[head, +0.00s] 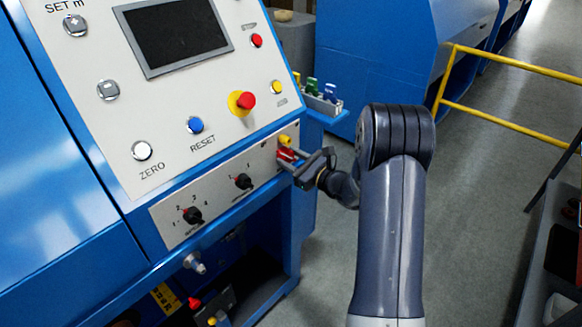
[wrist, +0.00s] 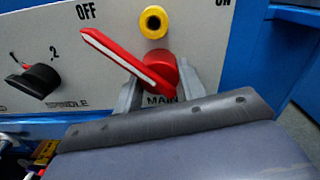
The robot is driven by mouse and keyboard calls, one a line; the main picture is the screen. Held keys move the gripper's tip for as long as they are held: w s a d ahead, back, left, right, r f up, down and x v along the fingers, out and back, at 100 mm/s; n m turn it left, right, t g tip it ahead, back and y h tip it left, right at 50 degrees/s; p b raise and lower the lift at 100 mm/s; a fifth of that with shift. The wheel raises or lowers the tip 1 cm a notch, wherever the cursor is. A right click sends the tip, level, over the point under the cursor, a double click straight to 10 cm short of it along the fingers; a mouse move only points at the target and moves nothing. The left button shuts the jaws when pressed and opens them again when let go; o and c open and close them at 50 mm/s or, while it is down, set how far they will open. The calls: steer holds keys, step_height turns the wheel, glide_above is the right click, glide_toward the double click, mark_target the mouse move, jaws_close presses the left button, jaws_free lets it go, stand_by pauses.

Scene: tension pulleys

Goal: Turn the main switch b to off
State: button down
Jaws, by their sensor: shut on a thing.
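The main switch is a red rotary handle with a white line (wrist: 150,62), on the pale panel above the label MAIN. Its long end points up and left, toward the word OFF; the word ON is at the upper right. It also shows small in the head view (head: 287,155), partly covered. My gripper (wrist: 161,80) is shut on the red switch, one grey finger on each side of its lower part. In the head view my gripper (head: 306,163) reaches the panel's right end from the right.
A yellow ring (wrist: 153,22) sits just above the switch. A black spindle knob (wrist: 35,80) is to its left. The console has a red-and-yellow button (head: 242,102), a blue RESET button (head: 195,125) and a dark screen (head: 175,35). A yellow rail (head: 510,65) stands at right.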

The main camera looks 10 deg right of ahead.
stand_by(0.3)
steer(key=c, duration=0.9)
jaws_free()
steer(key=b+v, duration=0.2)
steer(key=v, duration=0.9)
steer(key=shift+w+a, duration=0.1)
